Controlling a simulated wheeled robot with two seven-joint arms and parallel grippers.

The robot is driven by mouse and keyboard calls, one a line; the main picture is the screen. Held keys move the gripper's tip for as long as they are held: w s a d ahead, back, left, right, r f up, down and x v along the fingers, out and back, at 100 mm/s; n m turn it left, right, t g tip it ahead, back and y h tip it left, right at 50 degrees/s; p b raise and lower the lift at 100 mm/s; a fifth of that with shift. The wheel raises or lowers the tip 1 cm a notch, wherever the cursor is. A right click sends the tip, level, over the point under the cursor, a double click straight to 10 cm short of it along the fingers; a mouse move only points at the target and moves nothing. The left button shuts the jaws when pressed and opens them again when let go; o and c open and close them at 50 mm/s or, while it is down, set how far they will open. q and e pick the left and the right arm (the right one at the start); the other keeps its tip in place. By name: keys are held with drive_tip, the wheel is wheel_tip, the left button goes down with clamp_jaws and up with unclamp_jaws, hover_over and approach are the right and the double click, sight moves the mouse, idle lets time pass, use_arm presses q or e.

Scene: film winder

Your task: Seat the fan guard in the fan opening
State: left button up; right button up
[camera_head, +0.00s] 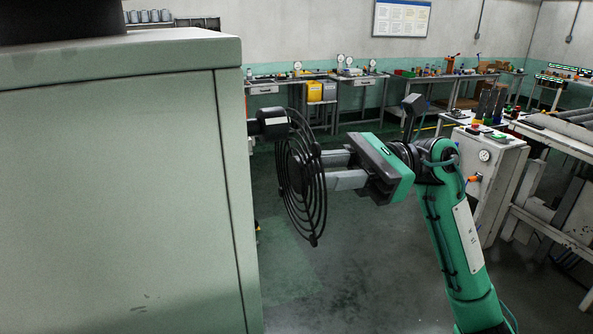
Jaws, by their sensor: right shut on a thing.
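The fan guard (316,204) is a round black grille of concentric wire rings, seen at a steep angle and standing upright. My right gripper (328,170) comes from the right, with its two grey fingers reaching to the middle of the guard and shut on it. The guard is held in the air just right of the large pale green cabinet (120,200). A dark cylindrical part (270,122) sticks out from the cabinet's right side, near the guard's upper left edge. I cannot tell whether they touch. The fan opening is not visible. My left gripper is not in view.
A control box (486,160) with buttons and a gauge stands to the right, close behind my right arm. A roller conveyor (570,125) is at the far right. Workbenches (345,80) line the back wall. Open floor (350,270) lies below the guard.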

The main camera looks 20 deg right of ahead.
sight(291, 177)
drive_tip(key=shift+a, duration=2.45)
drive_tip(key=shift+s, duration=0.1)
drive_tip(key=shift+b, duration=0.6)
drive_tip(key=shift+f+b, duration=0.1)
drive_tip(key=shift+b, duration=0.25)
drive_tip(key=shift+a, duration=0.15)
